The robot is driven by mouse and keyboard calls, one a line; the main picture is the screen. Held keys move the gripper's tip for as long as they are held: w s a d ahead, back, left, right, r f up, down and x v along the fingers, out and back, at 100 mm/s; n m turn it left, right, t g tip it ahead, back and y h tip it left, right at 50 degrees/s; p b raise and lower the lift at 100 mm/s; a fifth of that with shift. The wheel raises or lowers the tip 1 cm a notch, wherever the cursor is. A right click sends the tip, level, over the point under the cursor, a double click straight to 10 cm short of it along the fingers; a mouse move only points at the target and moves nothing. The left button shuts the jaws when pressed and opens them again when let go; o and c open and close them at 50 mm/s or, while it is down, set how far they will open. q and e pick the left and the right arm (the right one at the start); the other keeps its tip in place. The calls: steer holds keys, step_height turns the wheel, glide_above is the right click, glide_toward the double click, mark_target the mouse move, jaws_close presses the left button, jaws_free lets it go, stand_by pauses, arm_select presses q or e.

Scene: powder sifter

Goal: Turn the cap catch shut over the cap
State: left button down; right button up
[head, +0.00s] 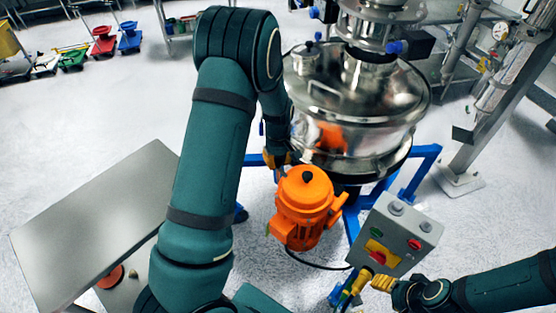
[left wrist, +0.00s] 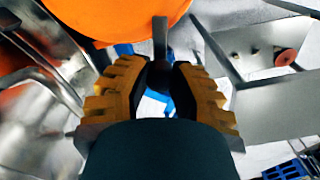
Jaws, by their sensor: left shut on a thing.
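My left gripper (head: 280,158) is at the near left side of the steel sifter (head: 365,95), just above the orange motor (head: 305,205). In the left wrist view my left gripper (left wrist: 165,80) has its yellow-and-black fingers closed about a narrow grey bar (left wrist: 160,38), which looks like the cap catch. Its lower end is between the fingertips. I cannot make out the cap itself; the arm and gripper cover that part of the sifter side in the head view. My right gripper (head: 372,284) is low, beside the control box; its opening is unclear.
The grey control box (head: 395,236) with buttons stands right of the motor, on the blue frame (head: 424,165). A grey metal table (head: 95,225) is at the left. A steel post (head: 500,110) stands at the right. Open floor lies at the upper left.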

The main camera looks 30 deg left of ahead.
mark_target(278, 161)
arm_select(q)
steer(key=c, duration=0.7)
jaws_free()
steer(key=shift+c, duration=0.2)
step_height(278, 161, up, 12)
steer(key=shift+s, duration=0.1)
